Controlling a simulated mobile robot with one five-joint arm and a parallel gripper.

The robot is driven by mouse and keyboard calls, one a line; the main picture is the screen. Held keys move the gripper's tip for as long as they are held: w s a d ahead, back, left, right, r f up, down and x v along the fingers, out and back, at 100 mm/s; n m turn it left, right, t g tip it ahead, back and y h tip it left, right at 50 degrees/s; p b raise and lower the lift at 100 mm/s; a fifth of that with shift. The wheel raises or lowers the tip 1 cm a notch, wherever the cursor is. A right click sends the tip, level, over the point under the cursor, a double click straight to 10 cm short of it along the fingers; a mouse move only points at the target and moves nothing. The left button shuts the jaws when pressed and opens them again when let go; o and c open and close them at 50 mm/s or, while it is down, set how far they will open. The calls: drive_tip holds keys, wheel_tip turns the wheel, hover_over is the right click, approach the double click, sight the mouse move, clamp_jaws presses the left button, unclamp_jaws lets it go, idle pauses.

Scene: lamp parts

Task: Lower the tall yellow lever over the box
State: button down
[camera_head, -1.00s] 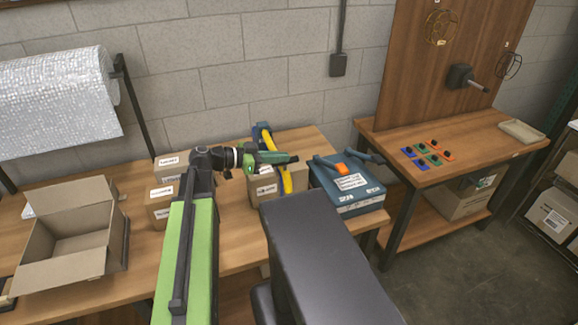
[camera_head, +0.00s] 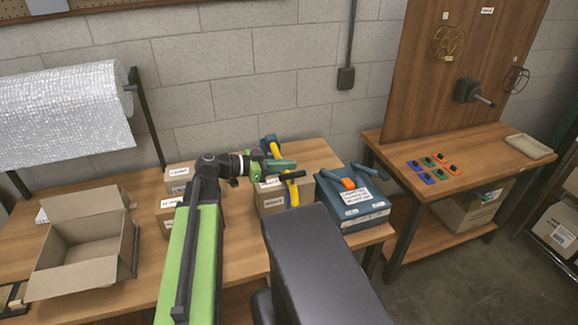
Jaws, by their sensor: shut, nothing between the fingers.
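The yellow lever (camera_head: 293,194) runs from a blue mount (camera_head: 270,144) at the back, forward and down across a cardboard box (camera_head: 270,202) on the bench. A dark bar (camera_head: 292,175) crosses the lever near its front and looks like its handle. My gripper (camera_head: 292,164) is shut and empty, its green fingers pointing right, just above the dark bar in the picture. It hides the middle of the lever. I cannot tell whether the fingers touch the lever or the bar.
Labelled boxes (camera_head: 178,178) and an open carton (camera_head: 80,272) are left. A second table (camera_head: 445,188) holds small coloured parts.

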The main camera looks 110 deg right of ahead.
drive_tip(key=p+v, duration=0.1)
drive_tip(key=v, duration=0.8)
drive_tip(key=shift+w+a+p, duration=0.2)
drive_tip(key=shift+w+p, duration=0.1)
drive_tip(key=shift+r, duration=0.15)
